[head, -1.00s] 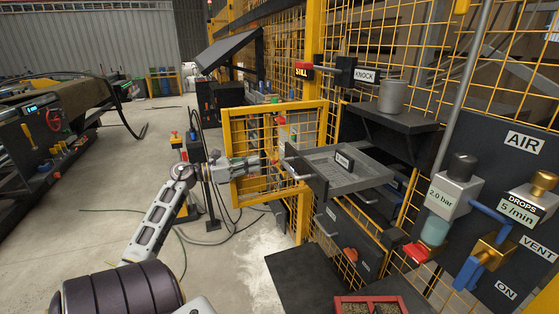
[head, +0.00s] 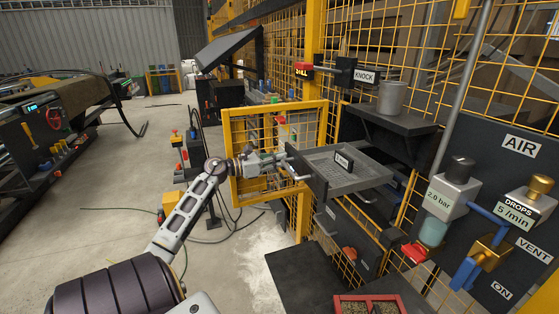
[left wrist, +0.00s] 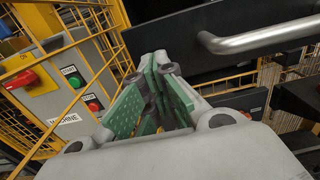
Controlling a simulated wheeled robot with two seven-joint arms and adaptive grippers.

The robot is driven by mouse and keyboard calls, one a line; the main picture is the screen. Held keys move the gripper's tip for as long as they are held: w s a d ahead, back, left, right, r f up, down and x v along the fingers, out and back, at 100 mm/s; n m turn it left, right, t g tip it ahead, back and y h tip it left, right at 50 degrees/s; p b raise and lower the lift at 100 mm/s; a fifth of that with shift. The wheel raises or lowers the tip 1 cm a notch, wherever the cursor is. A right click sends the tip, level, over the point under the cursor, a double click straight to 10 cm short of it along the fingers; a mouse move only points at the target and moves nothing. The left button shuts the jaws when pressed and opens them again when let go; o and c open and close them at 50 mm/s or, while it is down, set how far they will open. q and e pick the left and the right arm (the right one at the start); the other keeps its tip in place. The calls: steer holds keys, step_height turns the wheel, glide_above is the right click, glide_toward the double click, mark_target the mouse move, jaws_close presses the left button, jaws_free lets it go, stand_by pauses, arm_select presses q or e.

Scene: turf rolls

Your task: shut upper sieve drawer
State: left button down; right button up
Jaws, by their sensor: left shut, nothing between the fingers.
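The upper sieve drawer (head: 352,178) is a grey mesh tray pulled out from the dark cabinet, with a small black label plate standing in it. Its metal bar handle (head: 300,168) is on its left front face. The handle also shows large at upper right in the left wrist view (left wrist: 265,38). My left gripper (head: 284,158) is just left of the handle, its fingers together and empty. In the left wrist view, the green-padded fingertips (left wrist: 160,65) are beside and below the handle's end; I cannot tell whether they touch it. My right gripper is not in view.
A yellow mesh gate (head: 234,150) stands open behind my left gripper. A lower drawer (head: 346,238) sits below the sieve drawer. A grey cup (head: 392,98) stands on a dark shelf above. The air panel (head: 520,190) with valves is at right.

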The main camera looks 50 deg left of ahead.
arm_select(q)
steer(key=shift+w, duration=0.15)
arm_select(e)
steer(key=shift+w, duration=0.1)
arm_select(q)
steer(key=b, duration=0.2)
glide_toward(346, 147)
steer(key=b+x, duration=0.2)
steer(key=x, duration=0.7)
steer(key=shift+d+f, duration=0.1)
steer(key=shift+d, duration=0.1)
steer(key=shift+x, duration=0.95)
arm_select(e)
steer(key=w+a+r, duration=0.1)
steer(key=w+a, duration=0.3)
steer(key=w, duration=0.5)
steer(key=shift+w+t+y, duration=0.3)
arm_select(q)
steer(key=shift+r, duration=0.25)
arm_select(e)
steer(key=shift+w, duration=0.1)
arm_select(q)
steer(key=shift+f, duration=0.15)
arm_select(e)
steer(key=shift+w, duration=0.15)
